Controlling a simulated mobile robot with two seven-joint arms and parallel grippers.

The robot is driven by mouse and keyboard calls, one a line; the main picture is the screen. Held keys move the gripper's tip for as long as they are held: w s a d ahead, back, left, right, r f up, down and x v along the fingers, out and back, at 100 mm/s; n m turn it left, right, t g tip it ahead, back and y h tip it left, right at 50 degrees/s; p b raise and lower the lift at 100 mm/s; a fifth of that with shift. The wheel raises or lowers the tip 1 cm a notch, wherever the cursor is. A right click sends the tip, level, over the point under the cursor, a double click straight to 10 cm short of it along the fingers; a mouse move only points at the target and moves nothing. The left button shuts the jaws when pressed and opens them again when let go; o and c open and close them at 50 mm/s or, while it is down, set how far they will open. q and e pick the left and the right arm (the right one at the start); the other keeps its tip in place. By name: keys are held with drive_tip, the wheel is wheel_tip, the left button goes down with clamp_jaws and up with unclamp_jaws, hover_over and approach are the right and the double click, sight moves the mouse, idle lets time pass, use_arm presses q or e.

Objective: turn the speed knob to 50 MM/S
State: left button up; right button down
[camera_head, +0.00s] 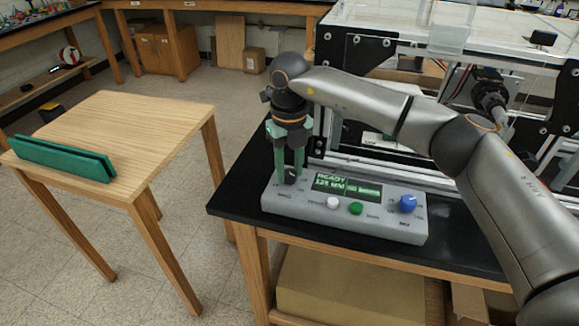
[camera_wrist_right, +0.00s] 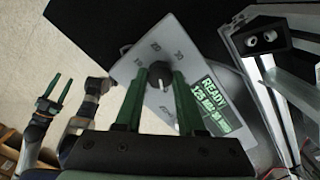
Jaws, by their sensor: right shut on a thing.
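The grey control box (camera_head: 335,222) sits on the black bench top. My right gripper (camera_head: 290,180) points down at its left end, with its green fingers shut on the black speed knob (camera_wrist_right: 160,75). In the wrist view the knob sits between the fingertips and has a white pointer mark.
The extrusion frame (camera_head: 390,180) stands close behind. A small wooden table (camera_head: 140,130) at left holds a green slotted block (camera_head: 62,158).

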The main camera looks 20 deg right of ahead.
sight(289, 173)
idle(0.3)
drive_tip(key=c, duration=0.5)
unclamp_jaws()
wheel_tip(289, 173, up, 13)
drive_tip(key=shift+f, duration=0.2)
